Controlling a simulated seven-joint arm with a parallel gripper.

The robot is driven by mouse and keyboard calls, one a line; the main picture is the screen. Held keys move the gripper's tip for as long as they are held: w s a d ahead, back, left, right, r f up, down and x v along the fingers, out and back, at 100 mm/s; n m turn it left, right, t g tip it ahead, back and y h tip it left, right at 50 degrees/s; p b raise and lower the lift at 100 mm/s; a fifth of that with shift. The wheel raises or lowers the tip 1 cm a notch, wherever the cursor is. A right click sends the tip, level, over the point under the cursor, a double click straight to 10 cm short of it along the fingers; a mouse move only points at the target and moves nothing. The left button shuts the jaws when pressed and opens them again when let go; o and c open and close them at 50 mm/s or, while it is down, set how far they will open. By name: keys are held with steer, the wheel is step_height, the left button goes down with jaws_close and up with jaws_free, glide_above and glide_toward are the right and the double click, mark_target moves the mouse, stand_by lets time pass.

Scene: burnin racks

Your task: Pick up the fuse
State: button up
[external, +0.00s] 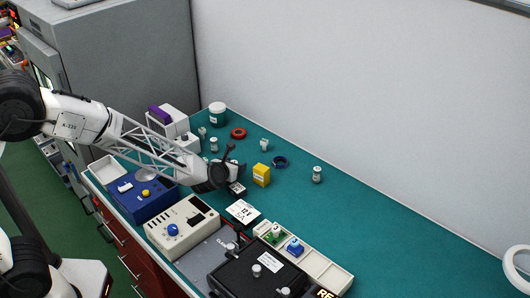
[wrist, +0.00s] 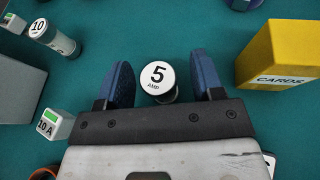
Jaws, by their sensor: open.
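A fuse (wrist: 158,76) with a white round end marked "5 AMP" stands between the two blue fingers of my gripper (wrist: 161,82) in the wrist view. The fingers are apart, with a gap on each side of the fuse. In the external view my gripper (external: 236,169) is low over the teal bench, left of the yellow box, and the fuse there is hidden or too small to tell.
The yellow box marked "CARDS" (wrist: 282,55) stands close to the right finger; it also shows in the external view (external: 261,175). A small "10 A" block (wrist: 57,125) is at left. A blue ring (external: 280,161) and red ring (external: 238,133) lie behind. The bench's right side is clear.

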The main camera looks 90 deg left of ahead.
stand_by(0.3)
steer(key=c, duration=1)
steer(key=shift+r, duration=5)
